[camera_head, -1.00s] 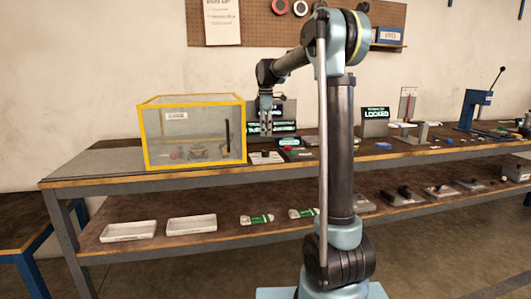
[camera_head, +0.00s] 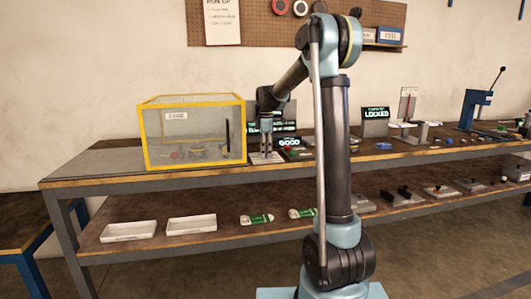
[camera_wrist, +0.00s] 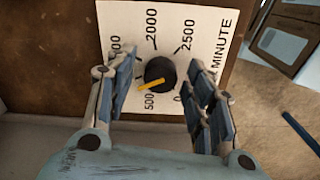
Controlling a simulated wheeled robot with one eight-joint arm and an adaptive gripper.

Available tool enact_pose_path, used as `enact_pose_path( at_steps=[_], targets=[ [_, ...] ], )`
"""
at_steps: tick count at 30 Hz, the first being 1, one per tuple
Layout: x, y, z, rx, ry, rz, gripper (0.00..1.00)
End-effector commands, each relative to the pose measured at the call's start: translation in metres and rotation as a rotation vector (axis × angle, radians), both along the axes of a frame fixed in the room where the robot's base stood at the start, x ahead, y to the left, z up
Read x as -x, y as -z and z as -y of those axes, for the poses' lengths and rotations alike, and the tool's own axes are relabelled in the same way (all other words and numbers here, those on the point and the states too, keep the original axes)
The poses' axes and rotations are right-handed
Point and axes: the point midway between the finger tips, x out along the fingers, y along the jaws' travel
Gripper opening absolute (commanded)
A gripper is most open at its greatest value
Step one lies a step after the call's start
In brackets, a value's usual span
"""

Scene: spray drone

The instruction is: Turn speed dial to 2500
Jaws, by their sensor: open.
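The speed dial (camera_wrist: 160,72) is a round black knob with a yellow pointer, on a white card (camera_wrist: 205,25) printed with numbers. The pointer aims left and slightly down, near the 500 mark. The 2000 and 2500 marks show beyond the knob; another number is partly hidden by the left finger. My gripper (camera_wrist: 162,68) is open, with one finger on each side of the knob and visible gaps to it. In the head view my gripper (camera_head: 266,153) points down at the white card (camera_head: 258,160); the knob cannot be made out there.
A yellow-framed clear cage (camera_head: 193,102) stands just left of my gripper on the bench. Lit displays stand behind and right of it, one reading GOOD (camera_head: 289,142) and one reading LOCKED (camera_head: 376,114). A blue press (camera_head: 474,110) is farther right.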

Motion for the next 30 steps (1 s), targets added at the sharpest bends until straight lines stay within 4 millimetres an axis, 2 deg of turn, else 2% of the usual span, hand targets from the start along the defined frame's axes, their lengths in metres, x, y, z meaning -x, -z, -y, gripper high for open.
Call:
enact_pose_path(
  at_steps=[1, 6, 7, 20, 30],
  targets=[
    [0.0000, -0.0001, 0.0000, 0.000, 0.000, 0.000, 0.46],
    [0.0000, -0.0002, 0.0000, 0.000, 0.000, 0.000, 0.08],
    [-0.0001, -0.0002, 0.0000, 0.000, 0.000, 0.000, 0.04],
    [-0.0009, -0.0004, -0.0001, 0.000, 0.058, 0.001, 0.04],
    [-0.0010, -0.0004, -0.0002, 0.001, 0.307, 0.002, 0.04]
  ],
)
